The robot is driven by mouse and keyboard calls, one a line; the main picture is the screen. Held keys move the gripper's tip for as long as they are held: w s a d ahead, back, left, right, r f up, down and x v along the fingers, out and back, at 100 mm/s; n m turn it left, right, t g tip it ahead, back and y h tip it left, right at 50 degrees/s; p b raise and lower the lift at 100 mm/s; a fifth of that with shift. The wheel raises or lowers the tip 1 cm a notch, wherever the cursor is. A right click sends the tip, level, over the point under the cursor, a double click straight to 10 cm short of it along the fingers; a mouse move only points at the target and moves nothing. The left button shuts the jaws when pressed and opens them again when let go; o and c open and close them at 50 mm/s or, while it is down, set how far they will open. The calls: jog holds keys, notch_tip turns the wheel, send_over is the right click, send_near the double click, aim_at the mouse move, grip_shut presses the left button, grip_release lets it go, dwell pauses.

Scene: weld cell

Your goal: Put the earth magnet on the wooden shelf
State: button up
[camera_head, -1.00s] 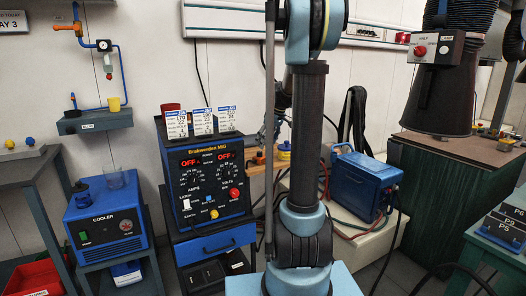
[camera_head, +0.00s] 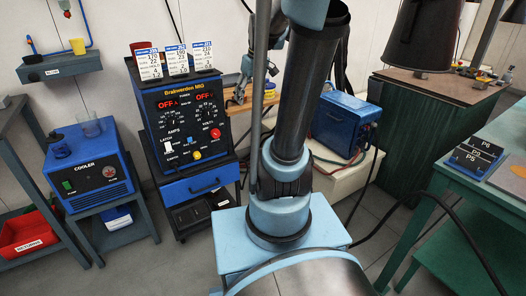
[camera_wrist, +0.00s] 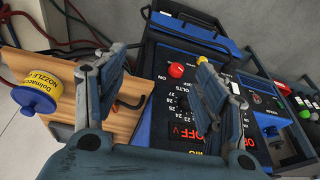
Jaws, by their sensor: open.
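The wooden shelf (camera_head: 238,106) juts out beside the welder, partly behind my arm. In the wrist view its board (camera_wrist: 75,95) fills the left, with a yellow-and-blue nozzle tub (camera_wrist: 40,90) at its outer end. My gripper (camera_wrist: 165,85) is open and nothing shows between its fingers. Its left finger overlaps the shelf board in the picture and its right finger overlaps the welder's front; I cannot tell the height above the shelf. A thin dark curved thing shows on the board by the left finger. I cannot make out the earth magnet in either view.
The welder (camera_head: 185,118) stands directly beside the shelf, with cards on top and knobs in front. The cooler (camera_head: 92,170) is left of it. A blue case (camera_head: 345,125) stands on a pale block at right. A green bench (camera_head: 495,185) is at far right.

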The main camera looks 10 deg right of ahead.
jog(key=s+f+m, duration=0.2)
jog(key=s+f, duration=0.4)
jog(key=s, duration=0.4)
jog(key=s+f+m+h, duration=0.1)
jog(key=s+f+m, duration=0.1)
jog(key=s+f, duration=0.4)
jog(key=s, duration=0.4)
jog(key=shift+s+d+f+g+h, duration=0.2)
jog(key=shift+f+g+h, duration=0.1)
jog(key=shift+f, duration=0.05)
